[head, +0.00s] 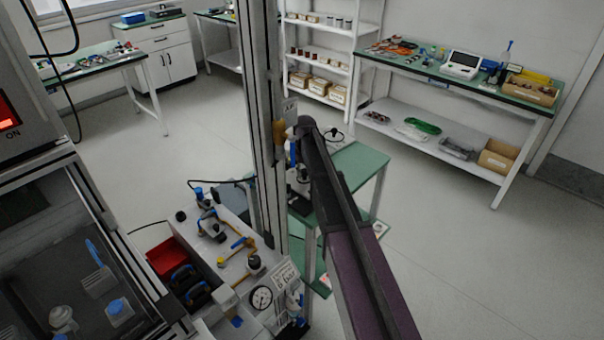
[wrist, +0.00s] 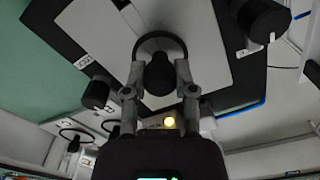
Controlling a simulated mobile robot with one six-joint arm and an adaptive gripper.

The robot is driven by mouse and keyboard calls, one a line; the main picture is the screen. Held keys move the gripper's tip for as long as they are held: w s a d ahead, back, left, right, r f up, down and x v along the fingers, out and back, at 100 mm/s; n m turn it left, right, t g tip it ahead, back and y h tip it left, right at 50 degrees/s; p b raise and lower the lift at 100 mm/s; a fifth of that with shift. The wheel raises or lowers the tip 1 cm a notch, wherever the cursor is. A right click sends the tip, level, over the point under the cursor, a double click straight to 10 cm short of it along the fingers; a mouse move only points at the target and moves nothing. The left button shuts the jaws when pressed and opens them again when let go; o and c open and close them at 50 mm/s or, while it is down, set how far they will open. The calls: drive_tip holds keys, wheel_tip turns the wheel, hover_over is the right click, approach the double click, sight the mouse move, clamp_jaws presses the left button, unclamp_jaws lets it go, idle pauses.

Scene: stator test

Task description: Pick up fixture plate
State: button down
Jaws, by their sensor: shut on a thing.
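The fixture plate (wrist: 208,45) appears in the wrist view as a light grey plate with a wide black border, seen from close up. A dark knob (wrist: 160,76) with a dark ring around it stands out from it. My gripper (wrist: 159,90) has its two fingers on either side of this knob and is shut on it. I cannot tell whether the plate is lifted clear of what is below.
Two black cylinders stand beside the plate, one at left (wrist: 97,92) and one at upper right (wrist: 263,18). In the head view, a test bench (head: 225,265) with clamps and a gauge (head: 262,299) stands front left of the green table (head: 362,168). Open floor lies to the right.

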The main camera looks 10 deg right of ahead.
sight(304, 170)
drive_tip(key=shift+r+p, duration=4.2)
drive_tip(key=shift+r, duration=0.3)
